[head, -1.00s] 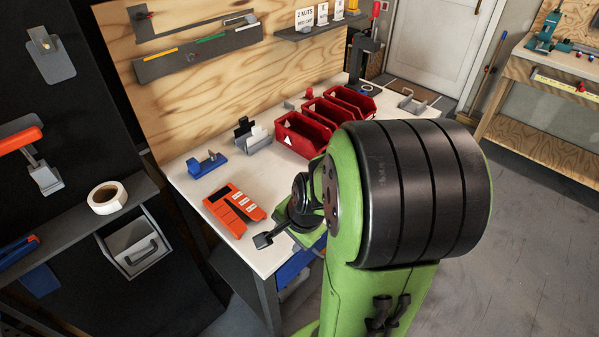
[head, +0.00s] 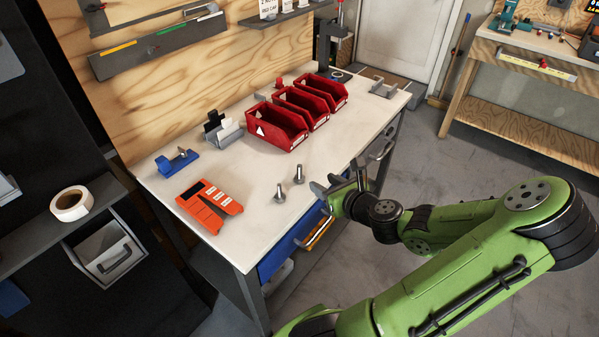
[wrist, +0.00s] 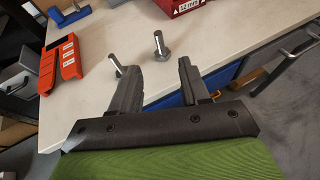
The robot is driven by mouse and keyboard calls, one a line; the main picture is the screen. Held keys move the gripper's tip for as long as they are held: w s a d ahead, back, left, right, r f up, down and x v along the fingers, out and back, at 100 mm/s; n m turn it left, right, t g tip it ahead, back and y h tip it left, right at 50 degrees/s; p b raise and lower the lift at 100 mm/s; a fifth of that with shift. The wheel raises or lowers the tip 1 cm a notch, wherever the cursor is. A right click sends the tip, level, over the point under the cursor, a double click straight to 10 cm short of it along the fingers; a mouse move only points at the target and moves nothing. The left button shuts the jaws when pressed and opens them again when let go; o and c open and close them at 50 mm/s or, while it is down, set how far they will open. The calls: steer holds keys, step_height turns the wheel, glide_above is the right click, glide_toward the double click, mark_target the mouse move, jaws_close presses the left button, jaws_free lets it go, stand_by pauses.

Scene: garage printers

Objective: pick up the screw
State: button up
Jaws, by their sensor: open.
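Two grey metal screws stand upright, heads down, on the white workbench. One screw (head: 280,194) is nearer the front edge, beside the orange holder. The other screw (head: 299,175) is a little behind it and to the right. My gripper (head: 338,183) is open and empty, to the right of both screws at the bench's front edge. In the wrist view the jaws (wrist: 157,78) are spread apart. One screw (wrist: 160,45) shows beyond the gap between the fingers. The other (wrist: 117,66) shows just past the left finger, which partly hides its lower end.
The orange holder (head: 211,206) lies at the left front of the bench (head: 255,228). A blue tape dispenser (head: 178,160) and grey holder (head: 222,132) stand behind it. Red bins (head: 279,126) line the back. A blue drawer (head: 283,252) is under the front edge.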

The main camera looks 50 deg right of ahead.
mark_target(301, 170)
steer(key=b+x, duration=0.2)
steer(key=x, duration=0.5)
steer(key=shift+w+f, duration=0.25)
steer(key=shift+w, duration=0.05)
steer(key=b+x, duration=0.2)
steer(key=x, duration=0.4)
steer(key=shift+r, duration=0.1)
steer(key=shift+s+r, duration=0.1)
steer(key=shift+a, duration=0.1)
jaws_close()
